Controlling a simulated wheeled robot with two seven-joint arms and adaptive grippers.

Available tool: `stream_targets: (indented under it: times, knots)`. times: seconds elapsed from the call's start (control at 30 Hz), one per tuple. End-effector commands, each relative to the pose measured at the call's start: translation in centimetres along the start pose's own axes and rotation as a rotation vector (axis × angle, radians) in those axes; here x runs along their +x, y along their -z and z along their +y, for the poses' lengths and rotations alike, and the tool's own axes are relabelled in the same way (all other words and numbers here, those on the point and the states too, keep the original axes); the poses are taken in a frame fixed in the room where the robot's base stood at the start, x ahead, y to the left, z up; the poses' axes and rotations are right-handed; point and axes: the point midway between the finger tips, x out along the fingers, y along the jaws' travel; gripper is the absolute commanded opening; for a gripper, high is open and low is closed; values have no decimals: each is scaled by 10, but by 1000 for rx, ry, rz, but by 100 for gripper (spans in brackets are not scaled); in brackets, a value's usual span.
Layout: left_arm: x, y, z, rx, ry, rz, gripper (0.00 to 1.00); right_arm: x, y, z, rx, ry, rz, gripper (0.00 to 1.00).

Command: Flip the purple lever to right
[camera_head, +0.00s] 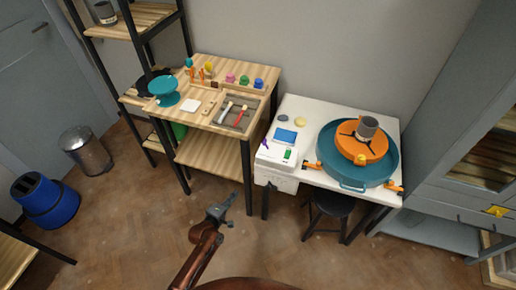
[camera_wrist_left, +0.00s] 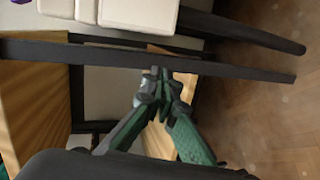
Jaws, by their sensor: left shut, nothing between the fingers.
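The purple lever (camera_head: 264,144) is small and sits on the left side of the white table's control unit. Its tilt is too small to tell. A bit of purple also shows at the top left edge of the left wrist view (camera_wrist_left: 20,1). My left gripper (camera_head: 234,196) is shut and empty, in front of and below the white table, left of its front leg and apart from the lever. In the left wrist view its fingertips (camera_wrist_left: 161,74) meet in front of a dark table leg. My right gripper is not in view.
A wooden workbench (camera_head: 228,68) with tools stands to the left. A black stool (camera_head: 334,204) is under the white table. The floor in front is clear.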

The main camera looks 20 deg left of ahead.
Motion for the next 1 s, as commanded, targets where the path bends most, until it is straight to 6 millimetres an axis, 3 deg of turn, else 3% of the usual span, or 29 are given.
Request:
stream_targets:
  times: [0.03, 0.1, 0.2, 0.3, 0.43, 0.77, 1.0]
  knots:
    - [12, -1, 45, -93, -91, -13, 0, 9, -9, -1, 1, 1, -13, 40]
    - [17, -4, 101, -218, -193, -43, 0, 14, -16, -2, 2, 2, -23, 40]
    - [17, -9, 160, -348, -296, -89, 0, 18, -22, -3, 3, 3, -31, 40]
    - [14, -12, 192, -422, -351, -122, 0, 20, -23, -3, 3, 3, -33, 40]
    - [12, -13, 207, -455, -374, -138, 0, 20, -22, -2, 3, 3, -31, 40]
    - [14, -14, 208, -453, -373, -137, 0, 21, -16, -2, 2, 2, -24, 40]
    - [44, -15, 219, -452, -374, -137, 0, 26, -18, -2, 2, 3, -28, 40]
